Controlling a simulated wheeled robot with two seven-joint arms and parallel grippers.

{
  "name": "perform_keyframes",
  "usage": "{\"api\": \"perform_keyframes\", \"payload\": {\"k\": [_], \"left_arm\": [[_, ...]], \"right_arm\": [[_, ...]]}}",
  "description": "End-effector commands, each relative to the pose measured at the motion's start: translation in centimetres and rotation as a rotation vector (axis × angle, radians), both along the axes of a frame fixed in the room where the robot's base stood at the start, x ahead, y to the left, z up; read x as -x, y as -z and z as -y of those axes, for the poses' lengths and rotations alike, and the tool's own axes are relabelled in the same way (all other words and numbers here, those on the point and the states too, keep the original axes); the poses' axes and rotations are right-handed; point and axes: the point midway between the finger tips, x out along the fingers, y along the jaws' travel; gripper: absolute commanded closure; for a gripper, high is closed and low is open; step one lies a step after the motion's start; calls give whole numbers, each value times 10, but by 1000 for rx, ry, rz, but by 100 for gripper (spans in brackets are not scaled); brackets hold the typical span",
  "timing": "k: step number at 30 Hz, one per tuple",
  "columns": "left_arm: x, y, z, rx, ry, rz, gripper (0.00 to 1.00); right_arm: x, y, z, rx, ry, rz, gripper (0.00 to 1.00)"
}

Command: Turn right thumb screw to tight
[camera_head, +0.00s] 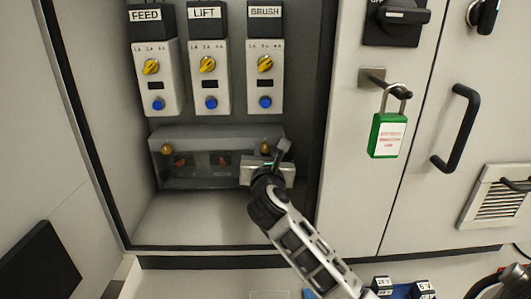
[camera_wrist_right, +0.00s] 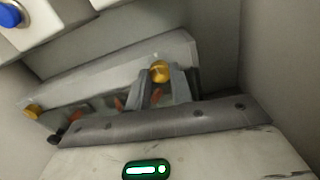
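The right thumb screw (camera_head: 265,147) is a small brass knob at the right end of a grey clear-fronted cover (camera_head: 215,137) low in the cabinet. In the right wrist view the right thumb screw (camera_wrist_right: 159,72) sits at the fingertips. My right gripper (camera_head: 268,168) is at the cover's right end. In its wrist view, my right gripper (camera_wrist_right: 162,78) has its fingers apart, one on each side of the knob; contact is not clear. The left thumb screw (camera_head: 166,149) also shows in the wrist view (camera_wrist_right: 32,111). The screw's tightness cannot be read. My left gripper is not in view.
Modules marked FEED (camera_head: 155,76), LIFT (camera_head: 209,76) and BRUSH (camera_head: 265,76) hang above the cover. The cabinet's right wall stands close to my right arm. A green padlock (camera_head: 387,136) and a black door handle (camera_head: 457,130) are farther right. The cabinet floor is bare.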

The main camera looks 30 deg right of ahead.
Motion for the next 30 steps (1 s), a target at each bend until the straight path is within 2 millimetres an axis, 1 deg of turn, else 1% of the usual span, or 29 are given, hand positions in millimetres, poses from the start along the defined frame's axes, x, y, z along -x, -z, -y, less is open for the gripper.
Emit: {"api": "perform_keyframes", "payload": {"k": [4, 10, 17, 18, 20, 30], "left_arm": [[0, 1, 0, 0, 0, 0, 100], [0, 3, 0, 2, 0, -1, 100], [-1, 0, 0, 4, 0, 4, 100], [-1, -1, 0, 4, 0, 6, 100], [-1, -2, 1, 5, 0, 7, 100], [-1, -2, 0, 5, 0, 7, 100]], "right_arm": [[0, 1, 0, -12, 1, 6, 100], [0, 1, -1, -115, 2, 67, 100], [0, 1, 0, -120, 0, 71, 100], [0, 1, 0, -120, 0, 71, 72], [0, 1, 0, -120, 0, 71, 56], [2, 1, -2, -118, 0, 71, 56]]}}
